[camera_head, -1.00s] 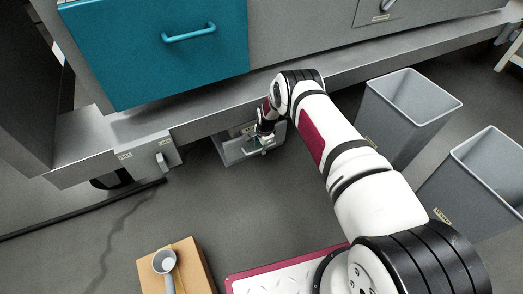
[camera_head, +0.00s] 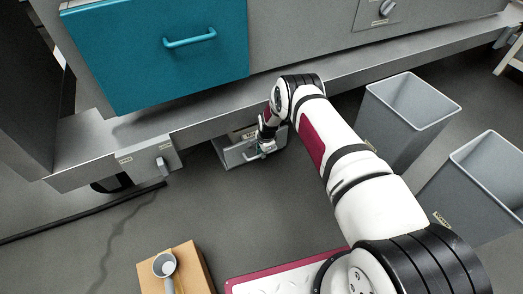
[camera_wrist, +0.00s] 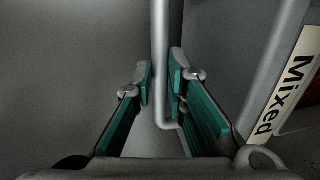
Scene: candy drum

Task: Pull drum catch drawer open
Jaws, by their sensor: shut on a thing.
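The grey catch drawer (camera_head: 232,156) sits under the machine's ledge in the head view and stands out partly from beneath it. My gripper (camera_head: 262,151) is at the drawer's handle, partly hidden by my own wrist. In the wrist view, the grey bar handle (camera_wrist: 160,70) runs between the two teal-padded fingers of my gripper (camera_wrist: 161,84). The fingers are closed around the bar. A label reading "Mixed" (camera_wrist: 285,88) shows to the right of the handle.
A teal drawer front (camera_head: 155,70) is above. A small control box with a lever (camera_head: 146,160) is to the left. Two grey bins (camera_head: 408,105) stand to the right. A cardboard box (camera_head: 193,262) with a grey scoop (camera_head: 165,264) stands at the front. Floor before the drawer is clear.

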